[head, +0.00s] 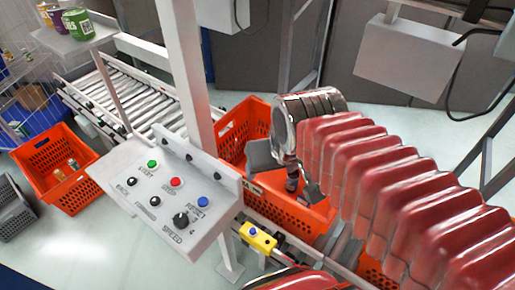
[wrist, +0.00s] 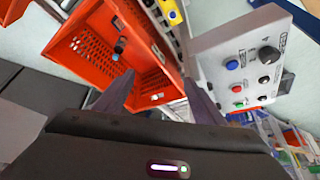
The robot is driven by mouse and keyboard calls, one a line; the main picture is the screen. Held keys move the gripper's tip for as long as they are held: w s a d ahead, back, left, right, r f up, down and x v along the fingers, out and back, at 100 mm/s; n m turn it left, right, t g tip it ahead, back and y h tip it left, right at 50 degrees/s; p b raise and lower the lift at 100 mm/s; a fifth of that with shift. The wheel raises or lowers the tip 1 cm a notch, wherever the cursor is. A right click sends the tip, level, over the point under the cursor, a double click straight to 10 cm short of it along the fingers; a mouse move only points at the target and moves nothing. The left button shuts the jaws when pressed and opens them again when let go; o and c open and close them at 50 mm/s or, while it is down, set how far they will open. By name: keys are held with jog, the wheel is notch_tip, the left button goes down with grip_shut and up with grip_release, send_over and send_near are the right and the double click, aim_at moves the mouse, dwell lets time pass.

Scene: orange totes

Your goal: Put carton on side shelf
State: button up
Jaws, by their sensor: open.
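I cannot make out a carton for certain. My gripper (head: 287,176) is open, with its fingers spread over the orange tote (head: 232,128) on the conveyor; its fingers also show in the wrist view (wrist: 158,85). A small dark item with a blue top (wrist: 118,46) is in the tote in the wrist view, beyond the left finger and apart from it. I see nothing held between the fingers. The side shelf (head: 72,47) is at the upper left of the head view, with a green can (head: 78,24) and other cans on it.
A control panel (head: 165,195) on a white post (head: 185,75) stands between my gripper and the side shelf. A roller conveyor (head: 140,95) runs behind it. Another orange tote (head: 58,190) with small items is on the floor at left, near a blue bin (head: 40,117).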

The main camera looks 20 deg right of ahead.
jog(key=s, duration=0.1)
jog(key=s+a, duration=0.1)
jog(key=s+r+n, duration=0.1)
jog(key=shift+a+t, duration=0.15)
jog(key=shift+t, duration=0.15)
jog(key=shift+o, duration=0.4)
jog(key=shift+w, duration=0.1)
jog(key=w+d+f+m+g, duration=0.3)
jog(key=w+d+f+m, duration=0.3)
jog(key=w+d+f, duration=0.65)
jog(key=w+d+f+m+g, duration=0.1)
jog(key=d+f, duration=0.4)
jog(key=f, duration=0.7)
jog(key=w+d+f+m+g, duration=0.1)
jog(key=w+d+f+m, duration=0.2)
jog(key=f, duration=0.9)
jog(key=shift+w+d+m+g, duration=0.2)
jog(key=shift+d+m+g, duration=0.1)
jog(key=shift+d+m, duration=0.55)
